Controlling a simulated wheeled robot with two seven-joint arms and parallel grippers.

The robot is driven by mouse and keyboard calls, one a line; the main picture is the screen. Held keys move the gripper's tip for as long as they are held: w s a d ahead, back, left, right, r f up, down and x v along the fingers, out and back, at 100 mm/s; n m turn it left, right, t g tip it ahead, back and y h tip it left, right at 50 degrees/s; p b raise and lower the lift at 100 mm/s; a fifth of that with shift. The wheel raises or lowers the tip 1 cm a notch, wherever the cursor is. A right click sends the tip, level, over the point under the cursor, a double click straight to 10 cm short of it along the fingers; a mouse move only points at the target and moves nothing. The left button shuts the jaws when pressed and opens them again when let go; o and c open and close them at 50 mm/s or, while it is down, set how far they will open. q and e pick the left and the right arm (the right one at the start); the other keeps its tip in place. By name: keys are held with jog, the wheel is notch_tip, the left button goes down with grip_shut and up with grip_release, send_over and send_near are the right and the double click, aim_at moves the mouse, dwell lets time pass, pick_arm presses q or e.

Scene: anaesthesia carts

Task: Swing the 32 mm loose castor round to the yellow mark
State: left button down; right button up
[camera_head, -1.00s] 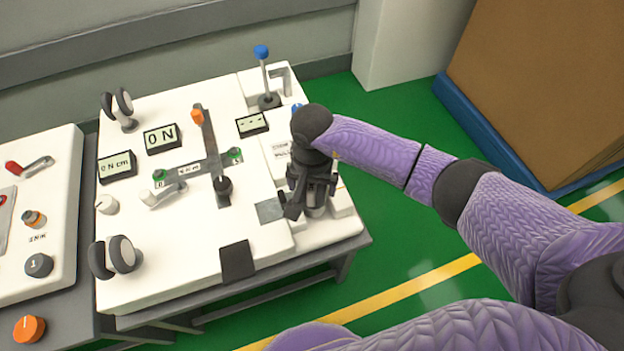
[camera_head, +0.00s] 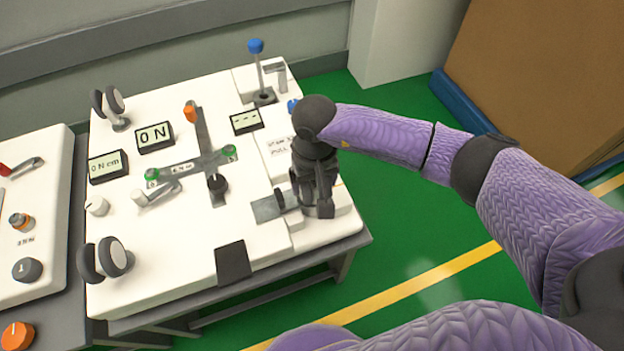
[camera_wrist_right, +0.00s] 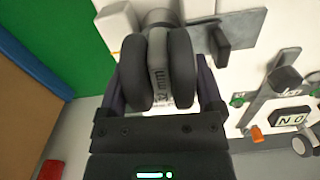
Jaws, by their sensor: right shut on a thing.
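The loose castor (camera_wrist_right: 160,72) has two dark wheels and a grey middle marked "32 mm"; it fills the centre of the right wrist view. My right gripper (camera_wrist_right: 160,100) is shut on it, one finger on each side. In the head view my right gripper (camera_head: 314,203) points down at the right edge of the white cart top and hides most of the castor. A dark paddle (camera_head: 280,199) stands beside it over a grey plate; it also shows in the wrist view (camera_wrist_right: 221,46). My left gripper is not in view.
Two other castors (camera_head: 106,258) (camera_head: 112,106) stand at the left of the white top (camera_head: 180,240). A cross-shaped rail (camera_head: 207,165), displays (camera_head: 155,137) and a blue-topped post (camera_head: 256,65) lie behind and left.

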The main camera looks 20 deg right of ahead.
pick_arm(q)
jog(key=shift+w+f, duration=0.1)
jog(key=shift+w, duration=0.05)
pick_arm(e)
jog(key=shift+d+f+n+b, duration=0.2)
jog(key=shift+d+n+b, duration=0.1)
jog(key=shift+n+b, duration=0.65)
jog(key=shift+d+n+b, duration=0.1)
jog(key=shift+n+b, duration=0.3)
jog(key=shift+n, duration=0.75)
jog(key=shift+r+n, duration=0.1)
jog(key=shift+n, duration=0.2)
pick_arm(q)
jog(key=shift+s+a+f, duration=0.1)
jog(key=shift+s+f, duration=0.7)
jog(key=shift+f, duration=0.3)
pick_arm(e)
jog(key=shift+r, duration=0.1)
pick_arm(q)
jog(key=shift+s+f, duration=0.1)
pick_arm(e)
jog(key=shift+d, duration=0.1)
